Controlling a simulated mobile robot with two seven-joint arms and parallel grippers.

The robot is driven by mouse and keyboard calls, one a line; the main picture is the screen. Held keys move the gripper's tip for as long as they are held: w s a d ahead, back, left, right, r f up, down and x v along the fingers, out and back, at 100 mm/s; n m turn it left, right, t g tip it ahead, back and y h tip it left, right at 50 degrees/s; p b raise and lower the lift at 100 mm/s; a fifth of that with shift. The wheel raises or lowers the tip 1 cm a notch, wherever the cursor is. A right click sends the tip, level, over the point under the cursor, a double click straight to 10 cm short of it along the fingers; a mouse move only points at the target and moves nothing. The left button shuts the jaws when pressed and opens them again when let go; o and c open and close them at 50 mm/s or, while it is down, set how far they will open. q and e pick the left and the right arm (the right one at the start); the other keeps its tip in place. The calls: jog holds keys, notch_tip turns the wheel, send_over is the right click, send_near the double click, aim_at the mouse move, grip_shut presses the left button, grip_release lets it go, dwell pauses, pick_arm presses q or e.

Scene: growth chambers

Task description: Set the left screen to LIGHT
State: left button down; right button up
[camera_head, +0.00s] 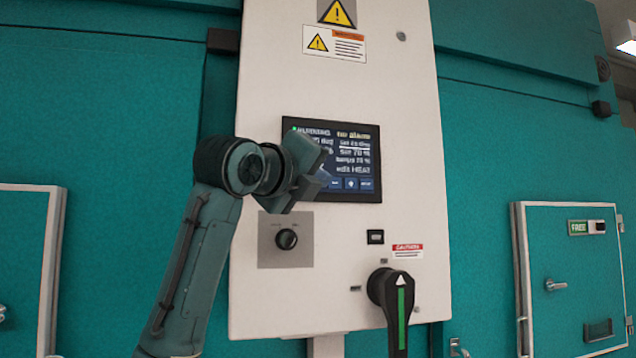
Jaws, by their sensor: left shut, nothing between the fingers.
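The screen (352,170) is a dark display with white and yellow text, set in a white control panel (270,85). One line near its lower right seems to read "edit HEAT". A row of blue buttons (350,184) runs along its bottom edge. My left gripper (322,178) is shut and empty, in front of the screen's lower left part. It hides the left end of the button row and some text. I cannot tell whether its tips touch the screen. My right gripper is not in view.
Below the screen are a black knob (287,239) on a grey plate, a small black switch (375,237) and a large black rotary handle (396,300) with a green stripe, which sticks out. A teal door (570,270) marked "FREE" is at the right.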

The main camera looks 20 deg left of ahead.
pick_arm(q)
jog(key=shift+a, duration=0.1)
jog(key=shift+w+a, duration=0.2)
jog(key=shift+w, duration=0.15)
jog(key=shift+w+a, duration=0.15)
jog(key=shift+w, duration=0.1)
dwell(0.7)
dwell(0.4)
jog(key=shift+s+d, duration=0.4)
jog(key=shift+s, duration=0.25)
jog(key=shift+s+d+b, duration=0.35)
jog(key=shift+s+d, duration=0.4)
jog(key=shift+s, duration=0.3)
jog(key=shift+s+d+b, duration=0.3)
jog(key=shift+s+d, duration=0.4)
jog(key=shift+s, duration=0.3)
jog(key=shift+f, duration=0.1)
dwell(0.7)
